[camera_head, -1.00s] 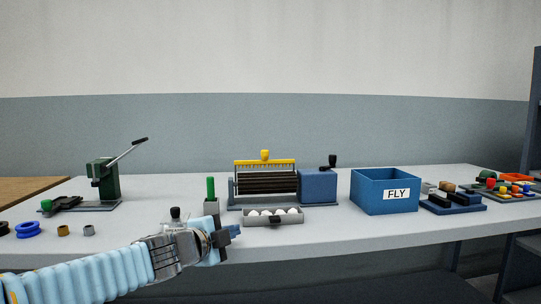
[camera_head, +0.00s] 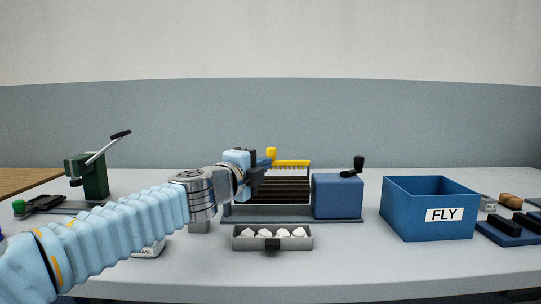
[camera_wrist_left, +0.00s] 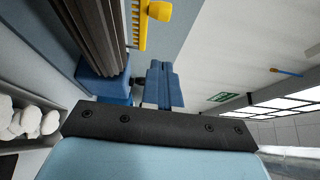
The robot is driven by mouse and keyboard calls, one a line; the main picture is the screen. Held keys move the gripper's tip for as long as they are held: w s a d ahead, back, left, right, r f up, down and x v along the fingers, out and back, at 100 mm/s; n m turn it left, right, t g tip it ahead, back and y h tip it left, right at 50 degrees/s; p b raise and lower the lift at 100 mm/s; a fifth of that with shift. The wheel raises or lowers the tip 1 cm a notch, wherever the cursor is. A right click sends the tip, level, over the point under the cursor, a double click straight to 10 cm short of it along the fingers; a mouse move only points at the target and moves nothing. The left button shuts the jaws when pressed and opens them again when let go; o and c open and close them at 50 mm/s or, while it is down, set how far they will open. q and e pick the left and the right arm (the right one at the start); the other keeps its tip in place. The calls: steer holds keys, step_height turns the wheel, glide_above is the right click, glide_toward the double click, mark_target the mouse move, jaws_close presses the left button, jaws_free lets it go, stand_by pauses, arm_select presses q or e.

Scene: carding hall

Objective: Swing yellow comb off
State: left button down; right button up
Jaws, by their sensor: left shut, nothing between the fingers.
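The yellow comb (camera_head: 293,163) lies along the top of the carding machine, above its dark ribbed roller (camera_head: 285,190). Its yellow knob (camera_head: 271,153) stands up from it. My left gripper (camera_head: 265,161) is in front of the comb's left part and hides it in the head view. In the left wrist view the blue fingers (camera_wrist_left: 165,85) are together with nothing between them. There the comb (camera_wrist_left: 138,30) and its knob (camera_wrist_left: 160,10) show beyond the fingertips, apart from them. My right gripper is in neither view.
A blue block with a black crank (camera_head: 338,195) forms the machine's right end. A grey tray (camera_head: 272,243) of white lumps stands in front. A blue FLY box (camera_head: 400,211) is to the right. A green lever press (camera_head: 92,176) is at left.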

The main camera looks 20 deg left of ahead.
mark_target(268, 155)
arm_select(q)
steer(key=w+p, duration=0.2)
steer(key=w, duration=0.5)
steer(key=shift+w+a+r, duration=0.1)
steer(key=shift+w+r, duration=0.05)
steer(key=shift+w, duration=0.1)
steer(key=shift+w+a, duration=0.35)
steer(key=shift+w, duration=0.2)
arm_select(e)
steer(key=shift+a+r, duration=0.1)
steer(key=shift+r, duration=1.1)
arm_select(q)
steer(key=shift+s, duration=0.1)
